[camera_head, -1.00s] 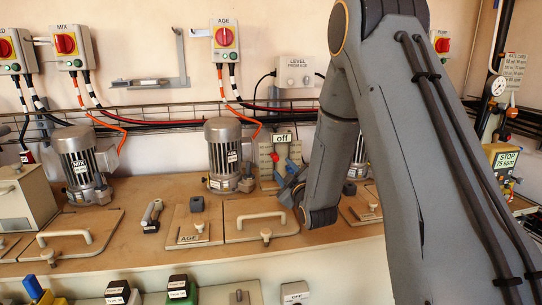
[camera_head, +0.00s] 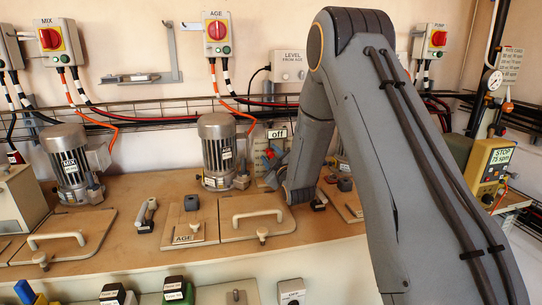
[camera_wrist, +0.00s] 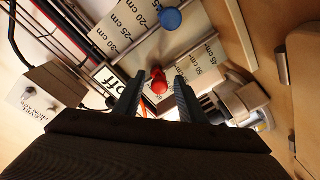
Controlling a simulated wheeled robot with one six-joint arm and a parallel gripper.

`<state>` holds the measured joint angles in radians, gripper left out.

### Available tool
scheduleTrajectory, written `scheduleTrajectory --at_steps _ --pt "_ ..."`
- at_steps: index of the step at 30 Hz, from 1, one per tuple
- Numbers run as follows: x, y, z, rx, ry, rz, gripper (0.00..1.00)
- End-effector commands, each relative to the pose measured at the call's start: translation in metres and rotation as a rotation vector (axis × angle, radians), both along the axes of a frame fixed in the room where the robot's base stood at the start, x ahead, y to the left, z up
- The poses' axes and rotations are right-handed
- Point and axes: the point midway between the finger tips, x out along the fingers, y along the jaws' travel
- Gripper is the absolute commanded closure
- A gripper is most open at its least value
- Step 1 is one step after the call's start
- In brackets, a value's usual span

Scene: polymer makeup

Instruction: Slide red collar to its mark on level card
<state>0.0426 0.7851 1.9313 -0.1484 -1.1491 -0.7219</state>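The red collar (camera_wrist: 159,82) shows in the wrist view between my gripper's fingertips, with a narrow gap on each side. My gripper (camera_wrist: 160,82) is open around it. The level card (camera_wrist: 125,28) carries printed cm marks; 20 to 30 cm show on one part and 45 to 50 cm on another. A blue collar (camera_wrist: 171,19) sits farther along. In the head view the level card (camera_head: 260,175) stands behind the bench lids, partly hidden by my arm, and the red collar (camera_head: 278,149) shows small beside it. Which mark the red collar is level with cannot be read.
An "off" sign (camera_wrist: 106,77) lies beside the left finger. A level box (camera_wrist: 38,95) is at the left. A motor (camera_head: 217,150) stands left of the card. A handled lid (camera_head: 255,222) lies in front. The STOP 75 spm box (camera_head: 490,165) stands at the right.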

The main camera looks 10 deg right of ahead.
Motion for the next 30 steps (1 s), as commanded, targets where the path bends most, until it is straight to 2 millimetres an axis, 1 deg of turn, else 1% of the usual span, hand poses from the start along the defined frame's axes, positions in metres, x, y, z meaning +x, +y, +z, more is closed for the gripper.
scheduleTrajectory --at_steps 4,5,6,11,12,18,27,30 --pt "0.0 -0.001 0.0 0.0 0.0 -0.001 0.63" --pt "0.0 -0.001 0.0 0.0 0.0 -0.001 0.65" --pt "0.0 -0.001 0.0 0.0 0.0 -0.001 0.72" --pt "0.0 -0.001 0.0 0.0 0.0 0.0 0.99" --pt "0.0 -0.001 0.0 0.0 0.0 0.0 1.0" --pt "0.0 0.0 -0.002 0.0 0.001 0.001 1.0" --pt "0.0 0.001 -0.03 -0.001 0.001 0.002 1.0" --pt "0.0 0.001 -0.032 -0.001 0.001 0.002 1.0"
